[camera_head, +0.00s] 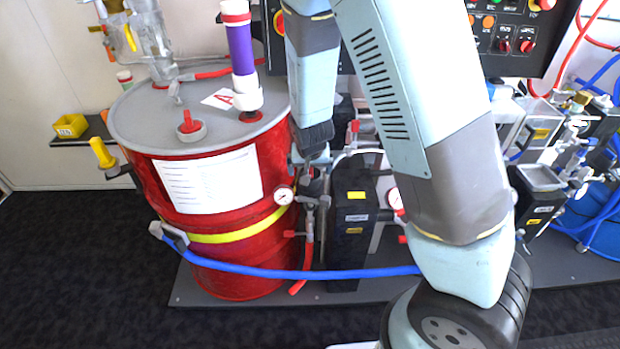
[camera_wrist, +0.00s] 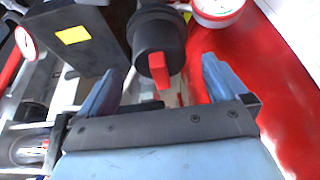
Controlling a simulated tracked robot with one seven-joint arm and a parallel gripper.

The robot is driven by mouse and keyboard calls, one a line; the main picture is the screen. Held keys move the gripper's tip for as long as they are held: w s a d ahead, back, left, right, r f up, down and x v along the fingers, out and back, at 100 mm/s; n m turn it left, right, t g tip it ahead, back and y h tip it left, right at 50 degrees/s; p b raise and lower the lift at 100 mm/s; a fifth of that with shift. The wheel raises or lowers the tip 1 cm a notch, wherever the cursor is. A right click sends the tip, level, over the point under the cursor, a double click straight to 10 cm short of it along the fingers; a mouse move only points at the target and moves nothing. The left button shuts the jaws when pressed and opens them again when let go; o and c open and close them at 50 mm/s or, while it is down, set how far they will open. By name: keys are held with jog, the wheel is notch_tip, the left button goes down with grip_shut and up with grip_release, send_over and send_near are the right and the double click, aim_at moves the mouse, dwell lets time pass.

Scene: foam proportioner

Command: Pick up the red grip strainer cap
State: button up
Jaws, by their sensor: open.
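The strainer cap (camera_wrist: 157,48) is a black round cap with a red grip tab (camera_wrist: 161,71) in the upper middle of the wrist view. My gripper (camera_wrist: 163,76) is open, with one blue-grey finger on each side of the cap in the picture. The red tab points towards the palm, and a gap shows between tab and palm. I cannot tell whether the fingers touch the cap. In the head view my gripper (camera_head: 313,150) points down beside the red drum, and the cap cannot be made out there.
The red drum (camera_head: 225,265) stands to the left, with a red-handled grey plug (camera_head: 189,127) on its lid. A pressure gauge (camera_head: 284,195) and a black box (camera_head: 349,240) crowd the gripper. A blue hose (camera_head: 290,273) runs low in front.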

aim_at(315, 186)
jog(key=shift+x, duration=2.55)
jog(key=shift+c, duration=0.4)
jog(key=c, duration=1)
